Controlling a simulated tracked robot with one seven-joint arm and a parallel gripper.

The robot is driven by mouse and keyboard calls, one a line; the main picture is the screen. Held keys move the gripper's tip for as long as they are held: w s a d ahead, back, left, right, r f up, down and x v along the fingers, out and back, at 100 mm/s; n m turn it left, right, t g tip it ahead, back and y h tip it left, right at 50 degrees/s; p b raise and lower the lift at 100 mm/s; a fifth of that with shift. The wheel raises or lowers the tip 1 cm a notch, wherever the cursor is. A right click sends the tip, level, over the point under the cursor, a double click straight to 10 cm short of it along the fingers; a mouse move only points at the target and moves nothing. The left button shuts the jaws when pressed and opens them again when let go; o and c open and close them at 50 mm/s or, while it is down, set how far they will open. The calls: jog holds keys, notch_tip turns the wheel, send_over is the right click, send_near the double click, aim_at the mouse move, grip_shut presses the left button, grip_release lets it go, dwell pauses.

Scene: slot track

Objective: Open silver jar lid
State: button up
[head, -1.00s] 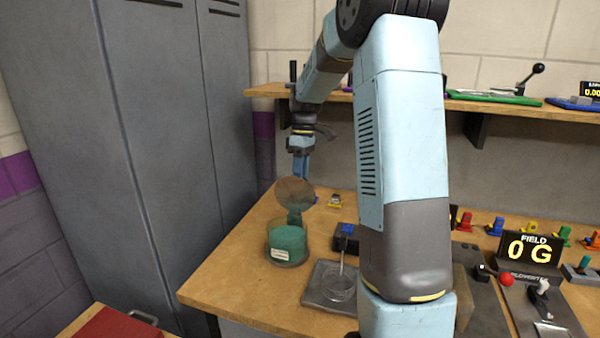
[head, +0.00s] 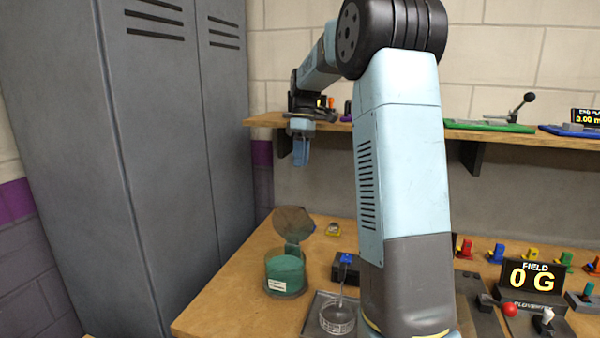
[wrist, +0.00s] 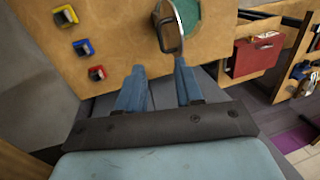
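The jar (head: 286,274) stands on the bench in the head view, with green contents and a white label. Its round grey-brown lid (head: 293,221) is raised and tilted up at the jar's back edge, so the top of the jar is uncovered. In the wrist view the jar's green contents (wrist: 188,14) show at the top, with the lid (wrist: 170,32) seen nearly edge-on beside them. My gripper (head: 302,162) hangs above the lid, clear of it. In the wrist view my gripper's two blue fingers (wrist: 158,78) are apart with nothing between them.
A tall grey locker (head: 170,150) stands to the left. A shelf (head: 262,119) runs behind my gripper. A small dish (head: 338,316) and a dark box with a blue top (head: 347,259) lie right of the jar. The bench's front left is bare.

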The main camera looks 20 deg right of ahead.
jog(key=shift+r, duration=0.45)
